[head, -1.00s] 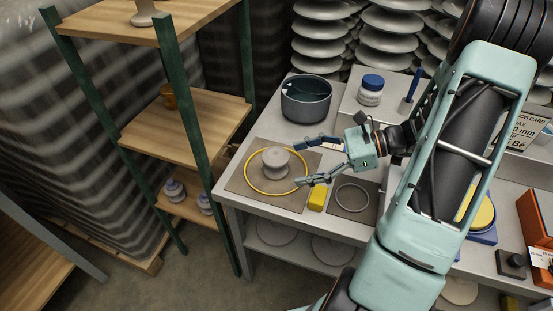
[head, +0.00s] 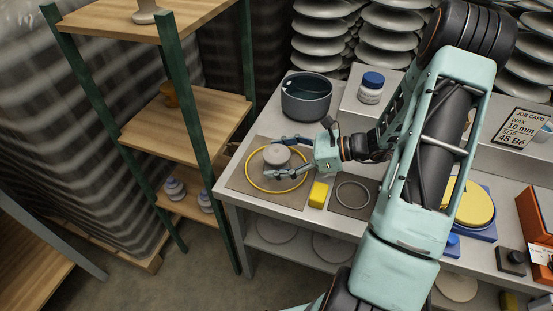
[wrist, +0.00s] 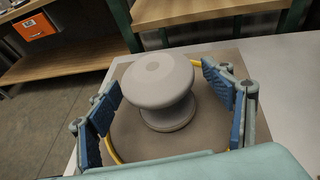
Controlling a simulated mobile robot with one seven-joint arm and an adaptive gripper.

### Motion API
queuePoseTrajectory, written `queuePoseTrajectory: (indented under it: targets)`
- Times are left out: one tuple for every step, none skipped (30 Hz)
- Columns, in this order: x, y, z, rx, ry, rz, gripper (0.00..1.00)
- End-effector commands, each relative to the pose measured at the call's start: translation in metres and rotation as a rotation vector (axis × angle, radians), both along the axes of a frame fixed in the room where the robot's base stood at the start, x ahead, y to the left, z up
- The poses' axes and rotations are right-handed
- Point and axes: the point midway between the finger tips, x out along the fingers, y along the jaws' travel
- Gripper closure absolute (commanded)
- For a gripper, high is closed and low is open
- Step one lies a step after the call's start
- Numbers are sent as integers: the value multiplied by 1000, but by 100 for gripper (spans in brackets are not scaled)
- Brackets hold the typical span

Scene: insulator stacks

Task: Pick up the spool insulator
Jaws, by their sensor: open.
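The grey spool insulator (head: 277,155) stands upright on a brown mat (head: 240,180), inside a yellow ring (head: 252,182). In the wrist view the spool (wrist: 158,80) shows its wide domed top, narrow waist and lower flange. My gripper (head: 279,158) is open, with its fingers reaching in from the right, one on either side of the spool. In the wrist view the blue-padded fingers of my gripper (wrist: 165,105) flank the spool, with a visible gap on both sides. The far part of the yellow ring is partly hidden by the spool.
A yellow block (head: 318,194) lies just right of the mat, beside a second mat with a pale ring (head: 353,195). A dark pot (head: 306,97) stands behind. A white jar with a blue lid (head: 370,88) is on the raised ledge. A wooden shelf rack (head: 165,130) stands left of the table.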

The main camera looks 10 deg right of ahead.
Motion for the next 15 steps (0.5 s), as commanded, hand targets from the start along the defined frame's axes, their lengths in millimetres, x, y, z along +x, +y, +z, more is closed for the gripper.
queuePoseTrajectory:
  targets:
    - [0, 0, 0, 0, 0, 0, 26]
    - [0, 0, 0, 0, 0, 0, 26]
    - [0, 0, 0, 0, 0, 0, 29]
    - [0, -1, 0, 0, -1, 0, 32]
    - [0, -1, 0, 0, -1, 0, 36]
    - [0, -1, 0, 0, -1, 0, 40]
    - [0, -1, 0, 0, -1, 0, 43]
    - [0, -1, 0, 0, -1, 0, 47]
    - [0, -1, 0, -1, 0, 0, 51]
    - [0, -1, 0, -1, 0, 0, 54]
    - [0, -1, 0, -1, 0, 0, 58]
    - [0, -1, 0, -1, 0, 0, 62]
    - [0, -1, 0, -1, 0, 0, 65]
    - [0, -1, 0, -1, 0, 0, 69]
    - [0, -1, 0, -1, 0, 0, 73]
